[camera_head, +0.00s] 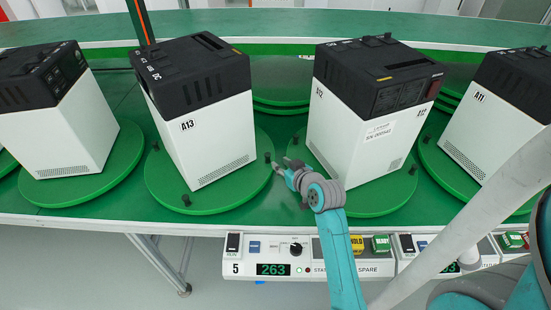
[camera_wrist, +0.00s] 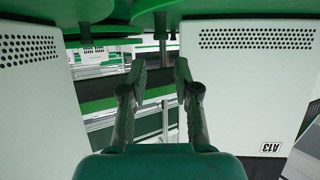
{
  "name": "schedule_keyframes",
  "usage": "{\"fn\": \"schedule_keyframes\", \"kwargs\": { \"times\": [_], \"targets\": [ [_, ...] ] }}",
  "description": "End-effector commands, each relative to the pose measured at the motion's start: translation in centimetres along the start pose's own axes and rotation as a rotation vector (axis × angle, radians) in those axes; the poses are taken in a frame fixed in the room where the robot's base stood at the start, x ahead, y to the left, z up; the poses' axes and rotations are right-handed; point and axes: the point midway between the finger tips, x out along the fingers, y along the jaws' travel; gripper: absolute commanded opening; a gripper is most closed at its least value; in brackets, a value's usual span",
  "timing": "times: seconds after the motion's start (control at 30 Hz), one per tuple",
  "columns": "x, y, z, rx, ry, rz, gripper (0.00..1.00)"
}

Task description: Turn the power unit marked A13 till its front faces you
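The power unit marked A13 (camera_head: 205,125) is a white box with a black top, standing turned at an angle on a green round turntable (camera_head: 240,197). My gripper (camera_head: 279,168) is just right of that peg. In the wrist view, which is upside down, my gripper (camera_wrist: 160,72) is open and empty, with a peg (camera_wrist: 160,30) beyond its fingertips. A13 (camera_wrist: 250,90) is at the right there.
Unit A12 (camera_head: 345,135) stands on its own turntable (camera_head: 375,203) close to the right of my gripper. A11 (camera_head: 490,120) is farther right, another unit (camera_head: 60,135) left. A control panel (camera_head: 300,256) showing 263 is along the table's front edge, below my gripper.

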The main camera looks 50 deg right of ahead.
Motion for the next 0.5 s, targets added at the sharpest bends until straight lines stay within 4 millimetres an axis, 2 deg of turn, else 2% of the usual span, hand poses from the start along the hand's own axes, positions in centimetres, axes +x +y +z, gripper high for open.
{"fn": "schedule_keyframes", "kwargs": {
  "times": [0.07, 0.27, 0.5],
  "targets": [
    [0.2, -0.6, -0.1, 0.008, 0.003, 0.025, 0.31],
    [1.1, -0.7, -0.3, 0.021, 0.01, 0.053, 0.31],
    [4.8, -0.5, -0.4, 0.02, 0.01, 0.053, 0.31]
  ]
}}
